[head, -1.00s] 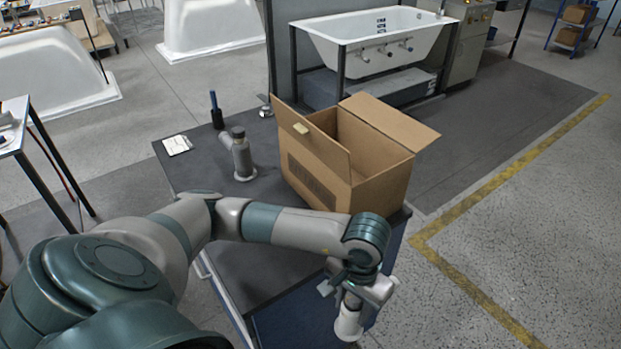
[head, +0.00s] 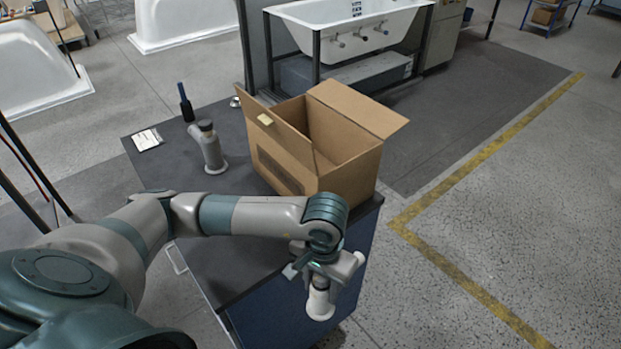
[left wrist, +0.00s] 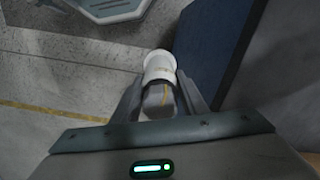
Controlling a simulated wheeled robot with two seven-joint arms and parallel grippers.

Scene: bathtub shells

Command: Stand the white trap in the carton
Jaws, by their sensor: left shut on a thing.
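The white trap (head: 320,304) is held in my left gripper (head: 319,283), below the wrist, at the near right corner of the bench in the head view. In the left wrist view the white trap (left wrist: 160,66) sits between the two fingers of my left gripper (left wrist: 160,98), its round white end pointing away from the palm. The fingers hide part of it. The open carton (head: 284,165) stands on the bench beyond my forearm, flaps spread. Its floor is hidden. My right gripper is out of view.
The dark bench top (head: 225,262) has a blue cabinet side (head: 355,243), close to the trap. A grey pipe fitting (head: 209,150), a dark bottle-like tool (head: 186,104) and a white card (head: 147,139) are left of the carton. Open floor lies to the right.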

